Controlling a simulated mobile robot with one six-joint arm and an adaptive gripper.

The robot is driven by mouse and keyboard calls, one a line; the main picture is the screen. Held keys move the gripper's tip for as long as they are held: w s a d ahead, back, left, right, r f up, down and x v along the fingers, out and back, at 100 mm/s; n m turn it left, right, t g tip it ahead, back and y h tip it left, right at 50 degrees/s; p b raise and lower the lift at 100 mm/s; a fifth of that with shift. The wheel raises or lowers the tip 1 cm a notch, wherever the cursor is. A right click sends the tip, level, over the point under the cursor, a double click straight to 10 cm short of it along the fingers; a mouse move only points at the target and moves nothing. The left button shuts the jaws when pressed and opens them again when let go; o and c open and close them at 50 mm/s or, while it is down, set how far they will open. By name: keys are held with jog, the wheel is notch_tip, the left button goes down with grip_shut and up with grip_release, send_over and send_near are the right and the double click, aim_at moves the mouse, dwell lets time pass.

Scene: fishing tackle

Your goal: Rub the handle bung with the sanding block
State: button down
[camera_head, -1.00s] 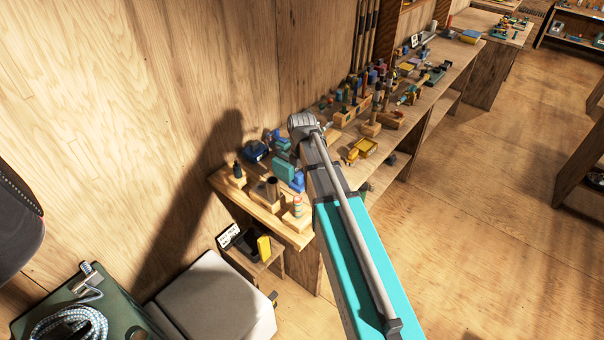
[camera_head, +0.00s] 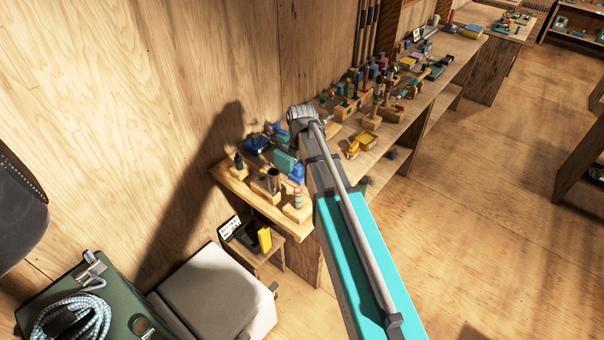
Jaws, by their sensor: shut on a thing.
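My arm, a teal link with a grey rod along it, crosses the picture from the lower right to a grey joint (camera_head: 301,117) over the workbench. My gripper cannot be made out; the arm hides part of the bench behind it. I cannot pick out the sanding block with certainty. I cannot tell which piece is the handle bung. Upright pieces in wooden holders stand at the bench's near end: a dark bottle-like piece (camera_head: 239,162), a brown cylinder (camera_head: 272,181) and a banded red and blue piece (camera_head: 297,197).
The wooden bench (camera_head: 263,208) runs along the wall, crowded with small tackle. A low stand below it holds a yellow block (camera_head: 265,239) and a label card (camera_head: 229,227). A grey-white box (camera_head: 220,295) and a green case (camera_head: 120,295) stand at lower left.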

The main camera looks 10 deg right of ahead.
jog(key=shift+w+d+f, duration=0.1)
jog(key=shift+d+f, duration=0.1)
jog(key=shift+d, duration=0.1)
jog(key=shift+w, duration=0.1)
